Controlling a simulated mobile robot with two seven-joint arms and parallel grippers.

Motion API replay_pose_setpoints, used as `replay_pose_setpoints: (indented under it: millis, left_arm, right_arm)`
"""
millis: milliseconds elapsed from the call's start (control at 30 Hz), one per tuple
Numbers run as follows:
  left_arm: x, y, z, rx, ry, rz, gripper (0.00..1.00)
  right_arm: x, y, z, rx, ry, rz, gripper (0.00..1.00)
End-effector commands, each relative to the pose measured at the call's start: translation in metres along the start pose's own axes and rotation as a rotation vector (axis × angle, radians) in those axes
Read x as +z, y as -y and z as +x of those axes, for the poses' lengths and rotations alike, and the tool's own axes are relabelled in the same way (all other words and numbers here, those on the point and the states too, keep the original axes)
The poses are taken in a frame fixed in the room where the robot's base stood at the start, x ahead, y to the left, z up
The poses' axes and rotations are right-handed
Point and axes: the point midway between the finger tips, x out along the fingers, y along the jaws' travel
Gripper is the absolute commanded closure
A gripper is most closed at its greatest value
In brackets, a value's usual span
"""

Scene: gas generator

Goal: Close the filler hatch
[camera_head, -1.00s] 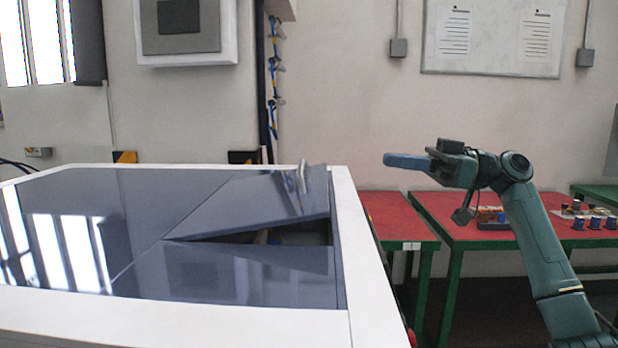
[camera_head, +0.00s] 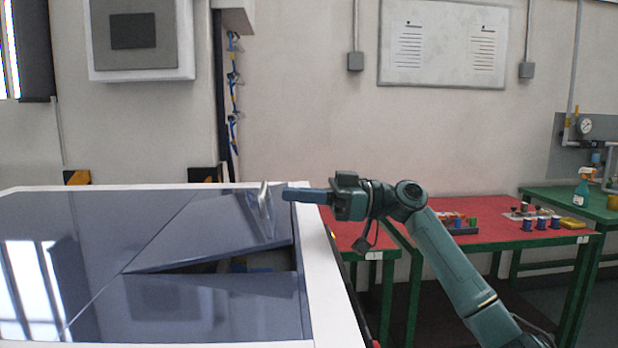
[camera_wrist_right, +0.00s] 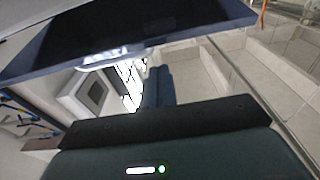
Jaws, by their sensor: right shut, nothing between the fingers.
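The filler hatch (camera_head: 218,228) is a dark blue-grey panel in the top of the generator (camera_head: 318,262). It stands partly raised, with a dark gap under its near edge. A silver handle (camera_head: 264,205) stands up from the hatch near its right side. My right gripper (camera_head: 287,194) is shut and empty, with its blue fingers pointing left close to the handle. I cannot tell whether they touch it. In the right wrist view the shut fingers (camera_wrist_right: 158,88) show below a dark panel with a blue edge, likely the hatch. My left gripper is not in view.
The opening (camera_head: 250,262) under the hatch is dark inside. Red-topped tables (camera_head: 490,243) with small items stand behind my right arm. A green-topped table (camera_head: 565,200) is at the far right. The white rim borders the generator's top.

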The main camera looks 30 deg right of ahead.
Motion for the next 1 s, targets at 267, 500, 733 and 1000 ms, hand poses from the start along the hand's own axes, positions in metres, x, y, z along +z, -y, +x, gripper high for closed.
replay_pose_setpoints:
  millis: [267,500,733,1000]
  left_arm:
    - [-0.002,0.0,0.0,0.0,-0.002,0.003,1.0]
    - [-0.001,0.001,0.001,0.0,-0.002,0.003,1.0]
    - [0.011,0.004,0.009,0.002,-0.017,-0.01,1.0]
    - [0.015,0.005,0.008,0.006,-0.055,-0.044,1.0]
  right_arm:
    - [0.011,0.0,-0.005,0.001,-0.001,-0.002,1.0]
    - [0.011,0.0,-0.005,0.001,-0.001,-0.001,1.0]
    - [0.03,0.0,-0.009,0.0,-0.002,-0.001,1.0]
    - [0.049,0.0,-0.016,0.001,-0.001,-0.002,1.0]
